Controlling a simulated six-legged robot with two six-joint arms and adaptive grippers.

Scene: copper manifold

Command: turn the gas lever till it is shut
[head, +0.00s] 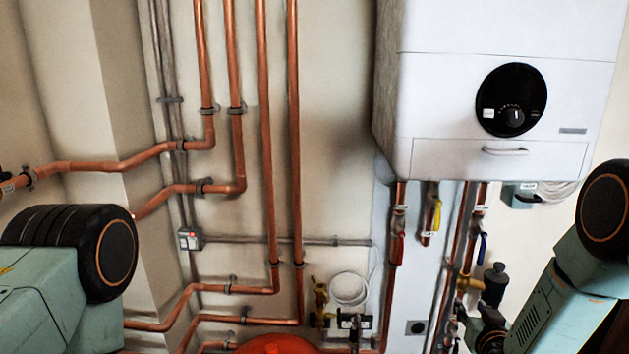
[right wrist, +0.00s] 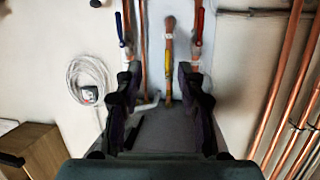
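The gas lever (head: 437,213) is a yellow handle on the middle short pipe under the white boiler. It stands roughly upright, along its pipe, in the head view. In the right wrist view the yellow lever (right wrist: 168,72) shows beyond and between my fingers, apart from them. My right gripper (head: 460,328) is low at the right of the head view, below the lever. In the right wrist view my right gripper (right wrist: 158,82) is open and empty. My left arm shows at the lower left, but its gripper is not in view.
A red lever (head: 397,248) and a blue lever (head: 482,248) flank the yellow one. The white boiler (head: 500,100) hangs above. A brass valve (head: 467,283) and a black cylinder (head: 495,284) stand near my right gripper. A cardboard-coloured box (right wrist: 35,150) shows in the wrist view.

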